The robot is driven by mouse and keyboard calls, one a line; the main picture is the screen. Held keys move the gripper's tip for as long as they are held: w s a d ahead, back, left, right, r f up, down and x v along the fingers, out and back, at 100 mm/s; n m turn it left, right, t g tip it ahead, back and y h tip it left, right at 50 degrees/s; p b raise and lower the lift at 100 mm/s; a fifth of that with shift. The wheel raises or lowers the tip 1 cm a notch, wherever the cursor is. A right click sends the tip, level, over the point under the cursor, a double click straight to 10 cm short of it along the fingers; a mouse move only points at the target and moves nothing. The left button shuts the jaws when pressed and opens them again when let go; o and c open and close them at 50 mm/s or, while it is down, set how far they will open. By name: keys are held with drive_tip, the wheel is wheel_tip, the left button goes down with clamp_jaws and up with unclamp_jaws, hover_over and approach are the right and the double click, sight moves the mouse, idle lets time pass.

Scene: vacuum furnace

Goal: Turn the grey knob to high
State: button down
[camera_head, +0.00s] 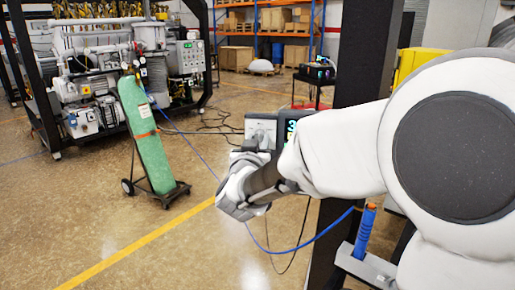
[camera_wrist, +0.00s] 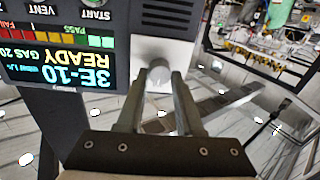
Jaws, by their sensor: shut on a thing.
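The grey knob (camera_wrist: 158,74) is on a light grey panel (camera_wrist: 165,47) in the wrist view. My gripper (camera_wrist: 158,82) has one finger on each side of the knob and is shut on it. The knob's pointer and any setting marks cannot be made out.
A dark unit with a lit display (camera_wrist: 58,62) reading READY stands beside the panel. A green gas cylinder (camera_head: 150,135) on a wheeled cart stands to the left. A blue hose (camera_head: 330,232) and black cables run near my arm. A dark post (camera_head: 368,55) rises behind it.

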drive_tip(key=shift+f+m+h+b, duration=0.1)
drive_tip(key=shift+m+h+b, duration=0.2)
drive_tip(key=shift+m+b, duration=5.05)
drive_tip(key=c, duration=0.6)
unclamp_jaws()
drive_tip(key=shift+o, duration=0.2)
drive_tip(key=shift+s, duration=0.1)
